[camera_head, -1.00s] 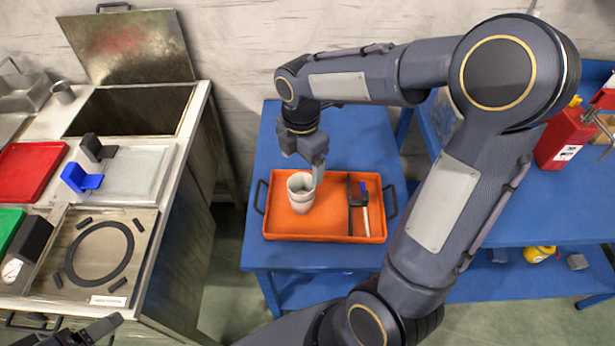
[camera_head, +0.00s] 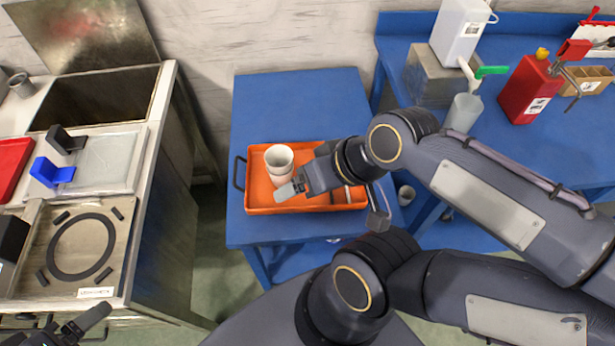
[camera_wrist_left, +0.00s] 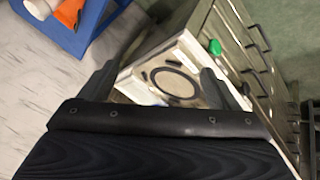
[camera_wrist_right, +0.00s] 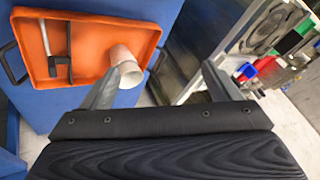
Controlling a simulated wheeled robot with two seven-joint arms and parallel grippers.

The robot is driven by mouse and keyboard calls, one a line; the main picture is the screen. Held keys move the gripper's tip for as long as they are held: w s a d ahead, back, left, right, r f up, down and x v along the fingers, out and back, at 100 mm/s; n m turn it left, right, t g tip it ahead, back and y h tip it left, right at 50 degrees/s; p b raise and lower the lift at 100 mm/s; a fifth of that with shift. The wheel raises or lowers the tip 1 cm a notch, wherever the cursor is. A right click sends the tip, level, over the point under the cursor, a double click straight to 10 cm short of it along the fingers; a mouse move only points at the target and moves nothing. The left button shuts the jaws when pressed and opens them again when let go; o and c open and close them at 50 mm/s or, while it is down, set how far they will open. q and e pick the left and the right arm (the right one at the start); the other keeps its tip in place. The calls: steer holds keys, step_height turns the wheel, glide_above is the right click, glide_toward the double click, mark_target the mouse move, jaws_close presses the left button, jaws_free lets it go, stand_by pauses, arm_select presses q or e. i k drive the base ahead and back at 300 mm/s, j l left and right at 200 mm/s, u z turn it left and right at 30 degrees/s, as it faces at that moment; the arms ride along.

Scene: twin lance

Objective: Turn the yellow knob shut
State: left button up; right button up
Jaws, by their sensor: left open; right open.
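A small yellow piece (camera_head: 542,53), perhaps the knob, sits on top of the red canister (camera_head: 530,90) on the blue bench at the right. It is too small to tell whether it is open or shut. My right gripper (camera_head: 291,188) is open and empty by the white cups, far to the left of the canister; its fingers also show in the right wrist view (camera_wrist_right: 160,82). My left gripper (camera_head: 88,322) is at the lower left edge; the left wrist view shows its fingers (camera_wrist_left: 157,80) apart and empty.
An orange tray (camera_head: 258,197) with stacked white cups (camera_head: 279,158) stands on a blue table (camera_head: 300,105). A white container (camera_head: 460,35) with a green-handled tap (camera_head: 491,71) stands left of the canister. A steel counter (camera_head: 150,150) stands left. Bare floor separates counter and table.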

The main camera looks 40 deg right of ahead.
mark_target(541, 53)
steer(key=z, duration=2.7)
steer(key=i+l+u, duration=0.2)
steer(key=i+l, duration=0.2)
steer(key=l, duration=0.25)
steer(key=i+l+u, duration=0.1)
steer(key=l, duration=0.25)
steer(key=i+l+u, duration=0.1)
steer(key=i+l, duration=0.2)
steer(key=i+l+u, duration=0.1)
steer(key=l, duration=0.3)
